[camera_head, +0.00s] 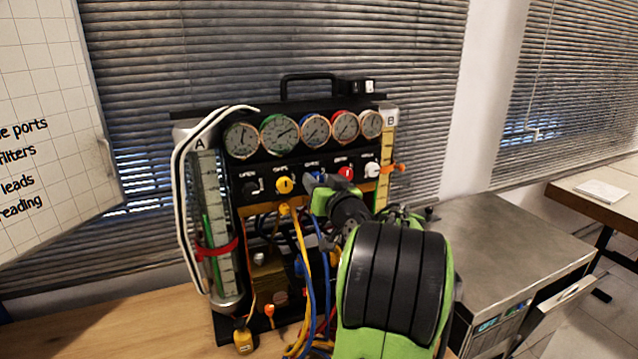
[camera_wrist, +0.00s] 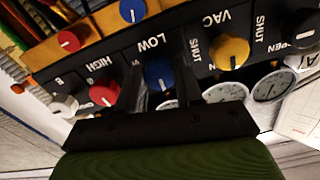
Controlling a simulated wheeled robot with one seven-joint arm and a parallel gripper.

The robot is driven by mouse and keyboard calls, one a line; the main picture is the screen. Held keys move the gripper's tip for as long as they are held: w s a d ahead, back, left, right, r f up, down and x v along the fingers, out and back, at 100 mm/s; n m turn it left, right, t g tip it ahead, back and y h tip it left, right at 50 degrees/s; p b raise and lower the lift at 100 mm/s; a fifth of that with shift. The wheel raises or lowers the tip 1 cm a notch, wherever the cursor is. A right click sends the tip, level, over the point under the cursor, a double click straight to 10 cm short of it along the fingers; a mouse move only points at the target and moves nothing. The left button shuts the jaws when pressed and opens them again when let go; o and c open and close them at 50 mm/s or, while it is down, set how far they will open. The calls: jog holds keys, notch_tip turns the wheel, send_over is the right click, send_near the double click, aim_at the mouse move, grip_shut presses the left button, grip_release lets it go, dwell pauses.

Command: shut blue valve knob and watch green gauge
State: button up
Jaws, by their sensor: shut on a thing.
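The blue valve knob (camera_wrist: 158,75) sits on the black panel by the LOW label in the wrist view. My gripper (camera_wrist: 160,88) is shut on it, one finger on each side. In the head view my gripper (camera_head: 318,192) reaches the middle of the knob row and hides most of that knob. The green-rimmed gauge (camera_head: 279,134) is second from the left in the gauge row, above the yellow knob (camera_head: 284,185). Its face is unobstructed in the head view, but its scale is too small to read.
Red (camera_head: 346,173) and white (camera_head: 372,170) knobs sit close on the right. Another blue knob (camera_wrist: 132,10) is on the orange lower panel. Yellow and blue hoses (camera_head: 303,255) hang below. A steel box (camera_head: 500,245) stands to the right.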

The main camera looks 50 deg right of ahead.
jog(key=shift+m+p, duration=1.5)
jog(key=shift+m, duration=7.2)
jog(key=shift+f+m, duration=0.1)
jog(key=shift+m, duration=0.2)
jog(key=o, duration=1)
jog(key=shift+o, duration=0.2)
jog(key=shift+s, duration=0.1)
jog(key=b+v, duration=0.4)
jog(key=v, duration=1.1)
jog(key=shift+s+a, duration=0.2)
jog(key=shift+s, duration=0.05)
